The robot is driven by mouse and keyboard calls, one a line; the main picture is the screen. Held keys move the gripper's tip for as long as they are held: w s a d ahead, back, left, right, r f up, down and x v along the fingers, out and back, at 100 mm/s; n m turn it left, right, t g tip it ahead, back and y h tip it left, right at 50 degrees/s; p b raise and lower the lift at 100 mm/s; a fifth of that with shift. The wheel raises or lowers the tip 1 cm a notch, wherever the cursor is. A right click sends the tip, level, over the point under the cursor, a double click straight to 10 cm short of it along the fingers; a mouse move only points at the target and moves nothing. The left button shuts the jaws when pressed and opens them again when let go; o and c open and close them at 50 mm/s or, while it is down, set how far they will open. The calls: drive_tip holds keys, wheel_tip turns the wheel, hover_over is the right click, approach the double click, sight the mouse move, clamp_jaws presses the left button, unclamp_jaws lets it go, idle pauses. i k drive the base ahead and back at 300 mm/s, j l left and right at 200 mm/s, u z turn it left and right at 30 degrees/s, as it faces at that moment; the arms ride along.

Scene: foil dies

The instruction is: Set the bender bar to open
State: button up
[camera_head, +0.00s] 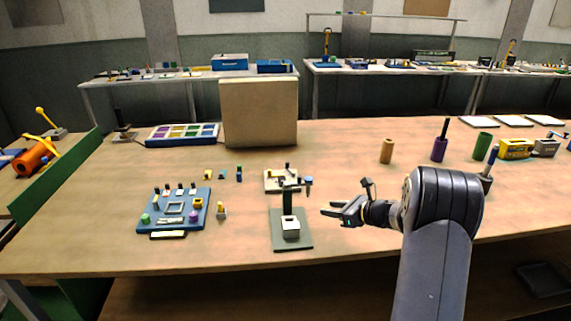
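The bender bar is too small to identify with certainty. A small device on a pale plate (271,185) stands mid-table, with dark upright parts and a blue-topped piece at its right; it may be the bender. In front of it is a grey-green base (291,244) with a dark upright post (287,199) and a white block (291,230). My gripper (328,209) is to the right of both, apart from them, pointing left above the table. Its fingers look parted and nothing shows between them.
A blue board (154,230) with small pieces lies left, a yellow piece (221,211) beside it. A beige box (261,114) and a tray with coloured compartments (183,135) stand behind. Tan (387,151), purple (438,150) and green (482,147) cylinders stand right. The table's front centre is clear.

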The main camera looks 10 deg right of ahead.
sight(287, 163)
drive_tip(key=i+j, duration=0.15)
drive_tip(key=i, duration=0.75)
